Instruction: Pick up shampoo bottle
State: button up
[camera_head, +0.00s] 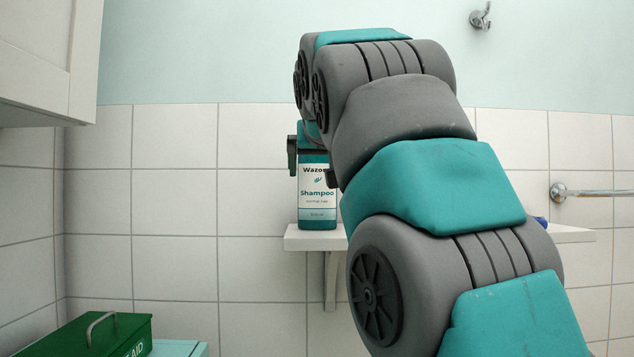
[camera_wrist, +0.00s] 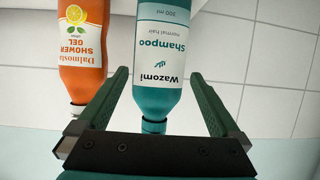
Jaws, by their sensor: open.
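The shampoo bottle (camera_head: 317,192) is teal with a white label and stands upright on a white wall shelf (camera_head: 298,240) in the head view. In the wrist view the shampoo bottle (camera_wrist: 161,62) appears upside down, its cap pointing toward my gripper's palm. My gripper (camera_wrist: 162,80) is open, with one dark green finger on each side of the bottle's upper part. Gaps show between the bottle and both fingers. In the head view my gripper (camera_head: 311,160) is at the bottle's top, and my arm hides much of the shelf.
An orange shower gel bottle (camera_wrist: 82,45) stands close beside the shampoo, just outside the left finger in the wrist view. A metal towel bar (camera_head: 595,192) is on the tiled wall at right. A green first aid box (camera_head: 85,337) is at lower left, below a wall cabinet (camera_head: 45,60).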

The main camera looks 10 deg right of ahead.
aim_at(316, 184)
jog(key=p+x, duration=0.1)
jog(key=x, duration=0.7)
jog(key=shift+w+d+f, duration=0.1)
jog(key=shift+w+f, duration=0.1)
jog(key=shift+w, duration=0.1)
jog(key=c, duration=1.4)
jog(key=shift+r, duration=0.1)
